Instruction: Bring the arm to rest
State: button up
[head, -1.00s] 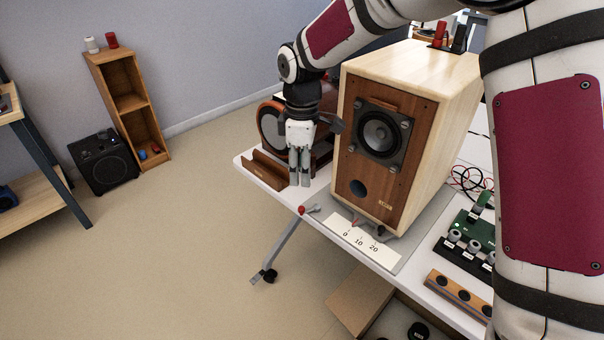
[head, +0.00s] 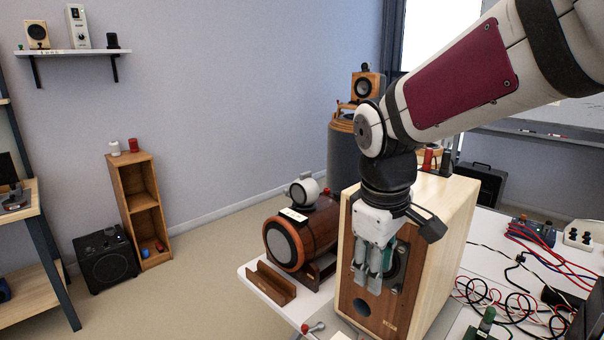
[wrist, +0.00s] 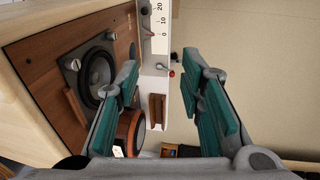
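My gripper (head: 368,283) hangs from my raised arm in the head view, fingers pointing down, in front of the wooden speaker (head: 448,240). In the wrist view my gripper (wrist: 166,88) has its two teal-padded fingers spread apart with nothing between them. The speaker's brown front with its round driver (wrist: 98,72) shows just left of the fingers in the wrist view. In the head view the gripper hides most of that driver. I cannot tell from the pictures whether the fingers touch the speaker.
The white table (head: 258,283) carries a dark wooden cradle (head: 271,284), a round wooden drum-shaped speaker (head: 300,238) and cables (head: 520,295). A narrow wooden shelf (head: 142,212) and a black box speaker (head: 106,258) stand on the floor at left. Open floor (head: 190,300) lies between.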

jog(key=s+d+r+m+t+p, duration=0.1)
jog(key=s+d+r+m+p, duration=0.1)
jog(key=s, duration=0.8)
jog(key=s+d+r+m+t+y+p, duration=0.1)
jog(key=s+d+r+m+p, duration=0.1)
jog(key=s+d+r+m, duration=0.2)
jog(key=s+d+m, duration=0.1)
jog(key=s+m, duration=0.2)
jog(key=s, duration=0.4)
jog(key=shift+s+d+r+p, duration=0.15)
jog(key=shift+s+r+p, duration=0.1)
jog(key=shift+r+p, duration=0.1)
